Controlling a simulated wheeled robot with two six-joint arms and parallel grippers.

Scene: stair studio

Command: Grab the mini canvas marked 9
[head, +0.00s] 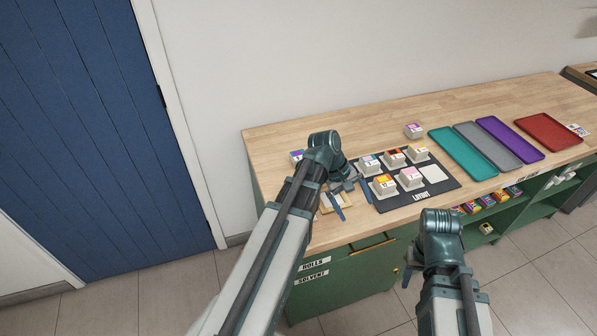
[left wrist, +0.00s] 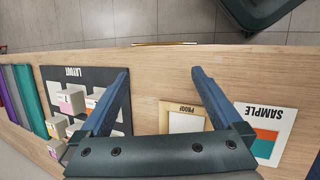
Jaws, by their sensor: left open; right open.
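Several small canvases with coloured tops and printed marks stand on the black layout board (head: 392,203). They include a yellow-topped one (head: 384,186) at its near left and a pink-marked one (head: 410,178) beside it. Another canvas (head: 414,131) stands on the bare wood behind the board. The marks are too small to read surely, so I cannot tell which is the 9. My left gripper (head: 353,204) is open and empty, above the board's left edge and the PROOF tile; its fingers also show in the left wrist view (left wrist: 160,73). My right gripper (head: 430,278) is low before the bench, partly hidden, open.
A framed PROOF tile (left wrist: 186,123) and a SAMPLE card (left wrist: 268,132) lie beside the board. Teal (head: 463,155), grey (head: 490,146), purple (head: 511,138) and red (head: 549,132) trays stand to the right. The green cabinet's shelf holds small colourful items (head: 487,202). The wood behind the board is mostly clear.

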